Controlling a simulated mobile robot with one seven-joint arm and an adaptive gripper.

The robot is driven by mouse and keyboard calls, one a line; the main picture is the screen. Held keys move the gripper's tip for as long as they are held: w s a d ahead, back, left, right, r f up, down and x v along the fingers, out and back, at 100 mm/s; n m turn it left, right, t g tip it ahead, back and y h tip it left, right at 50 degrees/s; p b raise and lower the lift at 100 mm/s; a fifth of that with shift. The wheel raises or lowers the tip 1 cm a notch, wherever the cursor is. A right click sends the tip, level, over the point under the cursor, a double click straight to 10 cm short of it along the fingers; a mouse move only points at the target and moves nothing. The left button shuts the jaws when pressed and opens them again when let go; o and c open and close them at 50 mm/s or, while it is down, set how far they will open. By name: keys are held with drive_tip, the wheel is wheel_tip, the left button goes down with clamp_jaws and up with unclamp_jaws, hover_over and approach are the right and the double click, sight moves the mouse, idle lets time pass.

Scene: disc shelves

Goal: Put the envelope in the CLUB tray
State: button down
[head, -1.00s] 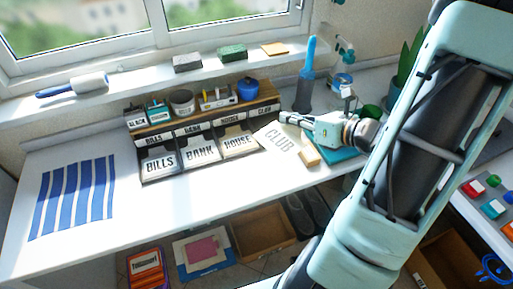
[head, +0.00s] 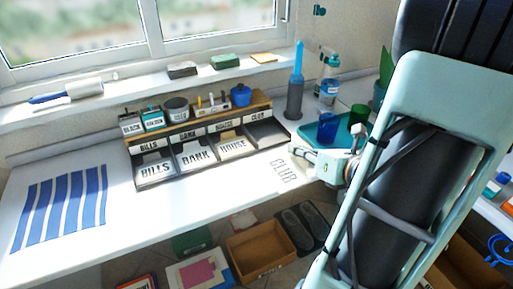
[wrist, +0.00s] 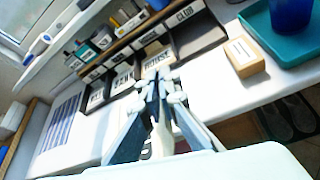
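The white envelope marked CLUB (head: 284,172) is in the head view, to the left of my gripper (head: 300,158) and in front of the tray row. My gripper appears shut on its edge. In the wrist view the fingers (wrist: 158,84) are close together, with a thin pale strip between them that looks like the envelope edge-on. The CLUB tray (head: 266,134) is the rightmost in the row and looks empty. It also shows in the wrist view (wrist: 200,38), beyond the fingers and to their right.
The BILLS (head: 156,171), BANK (head: 197,156) and HOUSE (head: 234,146) trays hold envelopes. A teal tray (head: 340,135) with a blue cup (head: 327,127) stands to the right. A wooden block (wrist: 246,58) lies right of the CLUB tray.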

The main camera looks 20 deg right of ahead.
drive_tip(key=w+f+b, duration=0.1)
drive_tip(key=w+f, duration=0.2)
drive_tip(key=w, duration=0.1)
drive_tip(key=w+f+b, duration=0.2)
drive_tip(key=w+f, duration=0.1)
drive_tip(key=w, duration=0.1)
drive_tip(key=w+f+b, duration=0.1)
drive_tip(key=w+f, duration=0.2)
drive_tip(key=w, duration=0.2)
drive_tip(key=shift+w+d+f, duration=0.1)
drive_tip(key=shift+d, duration=0.05)
drive_tip(key=shift+w+f+b, duration=0.15)
drive_tip(key=shift+f+b, duration=0.05)
drive_tip(key=shift+b, duration=0.1)
drive_tip(key=shift+w+f+b, duration=0.2)
drive_tip(key=shift+f+b, duration=0.5)
drive_tip(key=shift+f, duration=1)
drive_tip(key=shift+f, duration=0.15)
drive_tip(key=c, duration=2.2)
unclamp_jaws()
drive_tip(key=shift+o, duration=0.2)
